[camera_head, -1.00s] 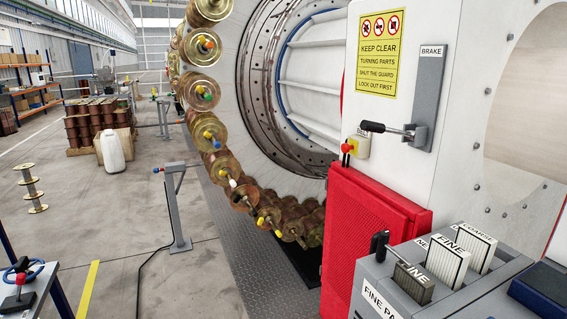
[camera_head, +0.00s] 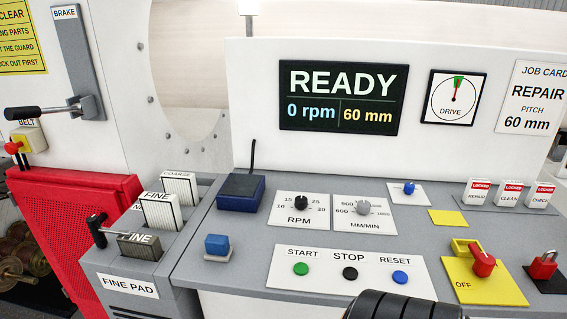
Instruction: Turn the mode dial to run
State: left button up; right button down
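No dial with a readable "mode" or "run" label shows on the grey control desk (camera_head: 240,290). A small blue knob (camera_head: 408,187) sits on a pale plate whose lettering I cannot read. A black RPM dial (camera_head: 301,203) and a grey MM/MIN dial (camera_head: 363,207) stand left of it. A red rotary handle (camera_head: 483,262) sits on a yellow plate marked OFF at the right. The screen (camera_head: 338,98) reads READY, 0 rpm, 60 mm. A dark rounded part, probably of my arm, shows at the bottom edge; no gripper fingers are visible.
START, STOP and RESET buttons (camera_head: 350,273) line the desk front. A red padlock (camera_head: 543,266) and several LOCKED covers (camera_head: 510,193) are at right. The brake lever (camera_head: 55,110) and the red guard (camera_head: 85,230) stand at left. Pads (camera_head: 160,212) stand upright beside the desk.

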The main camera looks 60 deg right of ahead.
aim_at(409, 188)
jog(key=z, duration=2.75)
